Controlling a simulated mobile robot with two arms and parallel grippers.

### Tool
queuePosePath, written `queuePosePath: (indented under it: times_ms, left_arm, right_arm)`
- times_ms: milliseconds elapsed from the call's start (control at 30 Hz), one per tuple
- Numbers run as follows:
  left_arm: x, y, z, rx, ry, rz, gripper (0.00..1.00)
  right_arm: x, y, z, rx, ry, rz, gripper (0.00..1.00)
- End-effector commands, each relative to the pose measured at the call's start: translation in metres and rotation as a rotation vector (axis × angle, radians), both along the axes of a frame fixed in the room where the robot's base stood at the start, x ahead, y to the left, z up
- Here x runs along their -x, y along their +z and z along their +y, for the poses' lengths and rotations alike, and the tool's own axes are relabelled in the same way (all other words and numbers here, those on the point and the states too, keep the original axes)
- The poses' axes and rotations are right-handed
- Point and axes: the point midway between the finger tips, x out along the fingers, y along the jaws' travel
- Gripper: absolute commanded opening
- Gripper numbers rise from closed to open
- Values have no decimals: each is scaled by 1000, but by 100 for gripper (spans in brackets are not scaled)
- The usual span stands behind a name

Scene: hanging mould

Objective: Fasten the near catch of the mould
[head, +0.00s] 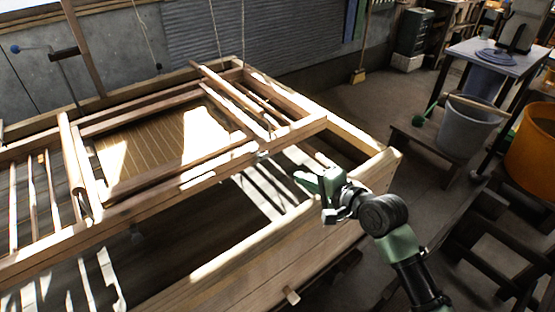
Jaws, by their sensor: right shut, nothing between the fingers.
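The mould (205,181) is a wooden frame around a ribbed screen (150,143), lying across the top of a large wooden vat. A small pale metal piece on the mould's near rail, towards its right end, looks like the near catch (262,154). It is too small to tell whether it is fastened. My right gripper (306,182) is shut and empty, to the right of and nearer than that piece, above the vat's near right part. It appears apart from the mould. My left gripper is not in view.
The vat's near wall (265,252) and right corner (385,160) lie close to my right arm. Thin cords (214,28) hang down behind the mould. A grey bucket (466,125), an orange tub (535,140) and a small table (500,55) stand to the right. Open floor lies behind the vat.

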Motion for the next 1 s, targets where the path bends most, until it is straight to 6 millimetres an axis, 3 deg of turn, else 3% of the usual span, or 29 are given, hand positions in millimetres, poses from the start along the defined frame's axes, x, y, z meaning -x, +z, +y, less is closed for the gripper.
queuePosePath:
  times_ms: [167, 600, 700, 1000]
  left_arm:
    - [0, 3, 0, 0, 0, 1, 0]
    - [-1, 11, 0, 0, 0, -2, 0]
    - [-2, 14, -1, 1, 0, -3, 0]
    - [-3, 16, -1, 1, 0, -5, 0]
  right_arm:
    - [-14, -2, 10, -17, -3, 4, 0]
    - [-80, -32, 57, -11, -4, 2, 0]
    - [-93, -31, 66, -11, -3, 1, 0]
    - [-109, -34, 78, -11, -3, 1, 0]
